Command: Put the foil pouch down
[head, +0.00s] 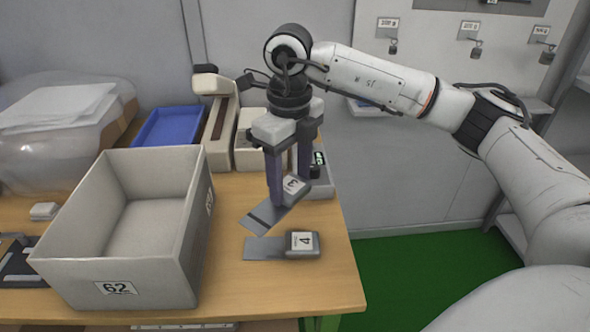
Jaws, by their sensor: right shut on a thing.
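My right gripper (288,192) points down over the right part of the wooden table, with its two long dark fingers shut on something. No separate foil pouch stands out; what I take for it is the flat grey piece with a dark band (265,217) at the fingertips. A block labelled 3 (295,186) shows between the fingers, and I cannot tell whether it is joined to the grey piece. Whether the piece touches the table is unclear. My left gripper is not in view.
A grey block labelled 4 with a flat plate (264,248) lies just in front of the gripper. A large empty grey bin labelled 62 (172,265) stands to the left. A blue tray (170,126) is behind it. The table's front right (325,285) is bare.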

